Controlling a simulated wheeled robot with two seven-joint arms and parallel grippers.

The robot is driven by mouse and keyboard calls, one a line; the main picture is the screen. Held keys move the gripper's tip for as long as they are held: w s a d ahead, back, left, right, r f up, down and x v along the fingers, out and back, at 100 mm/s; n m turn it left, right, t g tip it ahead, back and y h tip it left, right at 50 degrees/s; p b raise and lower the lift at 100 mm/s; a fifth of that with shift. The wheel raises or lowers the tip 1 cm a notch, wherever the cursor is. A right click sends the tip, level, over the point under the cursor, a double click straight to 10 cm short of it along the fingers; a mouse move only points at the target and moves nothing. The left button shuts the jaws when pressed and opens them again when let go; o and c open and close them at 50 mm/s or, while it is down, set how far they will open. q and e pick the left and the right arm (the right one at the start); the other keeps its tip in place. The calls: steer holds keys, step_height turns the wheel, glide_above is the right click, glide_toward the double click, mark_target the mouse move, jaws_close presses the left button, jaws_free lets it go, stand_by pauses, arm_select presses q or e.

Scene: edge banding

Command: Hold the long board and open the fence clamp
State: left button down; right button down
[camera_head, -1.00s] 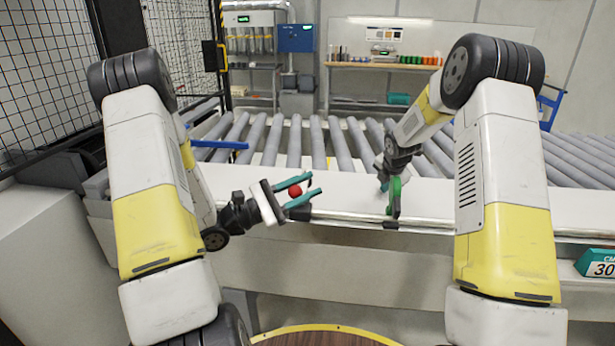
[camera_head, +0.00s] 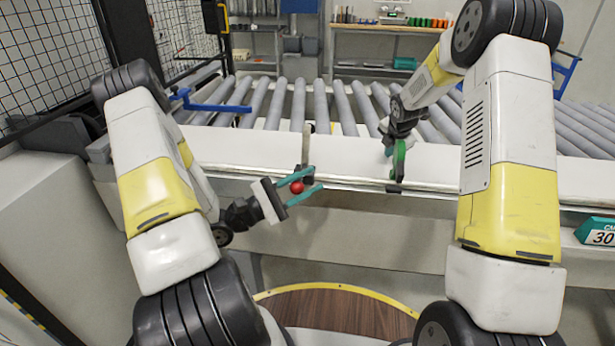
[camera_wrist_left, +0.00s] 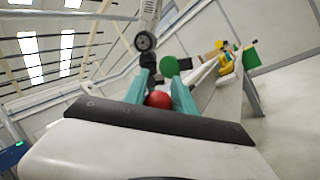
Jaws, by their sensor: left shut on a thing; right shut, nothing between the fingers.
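My left gripper (camera_head: 300,187) has its two teal fingers on either side of a round red knob (camera_head: 297,187) at the front edge of the bench. It is shut on the knob, which also shows between the fingers in the left wrist view (camera_wrist_left: 158,99). A thin upright bar (camera_head: 306,143) stands just behind the knob; I cannot tell how they join. My right gripper (camera_head: 398,162), with green fingers, is shut and empty, pointing down at the front edge. A long white flat surface (camera_head: 250,147) runs along the bench; I cannot tell whether it is the long board.
Grey rollers (camera_head: 300,104) lie behind the white surface. A blue arm (camera_head: 215,107) sticks out over them at the left. A black mesh fence (camera_head: 50,60) stands at the far left. A teal sign (camera_head: 597,232) is at the right. A shelf with supplies stands at the back.

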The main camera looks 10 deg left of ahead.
arm_select(q)
steer(key=shift+s+f, duration=0.15)
steer(key=shift+f, duration=0.15)
arm_select(e)
steer(key=shift+s+d+f, duration=0.1)
steer(key=shift+s+f, duration=0.2)
steer(key=shift+f, duration=0.25)
arm_select(q)
steer(key=c, duration=1.3)
jaws_free()
steer(key=shift+o, duration=1.3)
steer(key=shift+r, duration=0.1)
steer(key=shift+a, duration=0.1)
steer(key=v, duration=1.2)
arm_select(e)
steer(key=shift+r, duration=0.1)
step_height(320, 180, up, 8)
steer(key=shift+w+r, duration=0.25)
